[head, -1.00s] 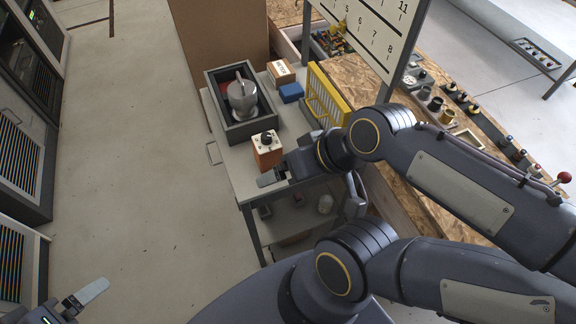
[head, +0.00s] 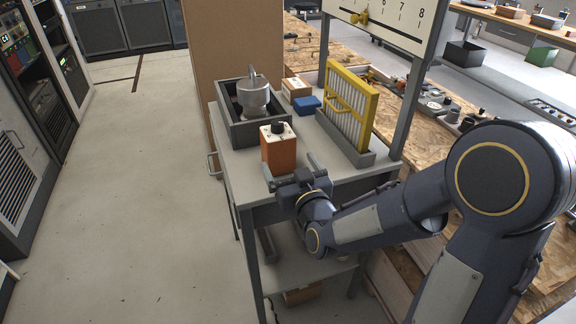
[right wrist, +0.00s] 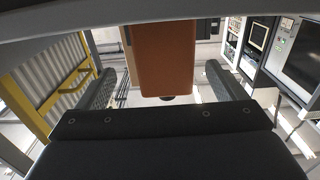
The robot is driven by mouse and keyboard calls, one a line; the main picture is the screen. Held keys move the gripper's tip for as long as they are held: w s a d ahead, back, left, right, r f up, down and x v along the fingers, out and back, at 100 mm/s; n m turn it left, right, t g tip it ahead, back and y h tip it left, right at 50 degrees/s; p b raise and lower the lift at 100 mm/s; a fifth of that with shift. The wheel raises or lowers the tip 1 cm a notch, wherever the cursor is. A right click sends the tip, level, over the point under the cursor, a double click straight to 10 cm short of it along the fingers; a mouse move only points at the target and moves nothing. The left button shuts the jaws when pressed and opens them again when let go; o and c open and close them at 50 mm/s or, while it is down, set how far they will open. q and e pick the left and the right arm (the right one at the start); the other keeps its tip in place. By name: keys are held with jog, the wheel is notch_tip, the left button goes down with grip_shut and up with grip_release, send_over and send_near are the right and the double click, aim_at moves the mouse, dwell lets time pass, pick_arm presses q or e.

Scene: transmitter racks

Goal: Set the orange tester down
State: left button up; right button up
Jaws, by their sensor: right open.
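The orange tester (head: 279,153) stands upright on the front part of the grey cart top (head: 340,172), with a pale top face and a dark knob. My right gripper (head: 291,168) is open just in front of it, low over the cart's near edge. Its two fingers point toward the tester. In the right wrist view the tester's orange side (right wrist: 163,62) shows ahead, between the spread fingers of my right gripper (right wrist: 160,88), with a gap on each side. I cannot tell if any finger touches it. My left gripper is out of view.
Behind the tester is a dark tray (head: 247,133) holding a metal vessel (head: 253,97). A blue box (head: 307,105), a small cardboard box (head: 296,88) and a yellow-framed rack (head: 347,105) stand on the cart too. Floor on the left is clear.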

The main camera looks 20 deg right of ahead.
aim_at(278, 147)
jog(key=w, duration=0.7)
jog(key=shift+w+a, duration=0.25)
jog(key=shift+a, duration=0.15)
jog(key=c, duration=1.2)
jog(key=shift+r, duration=0.2)
jog(key=shift+c, duration=1.1)
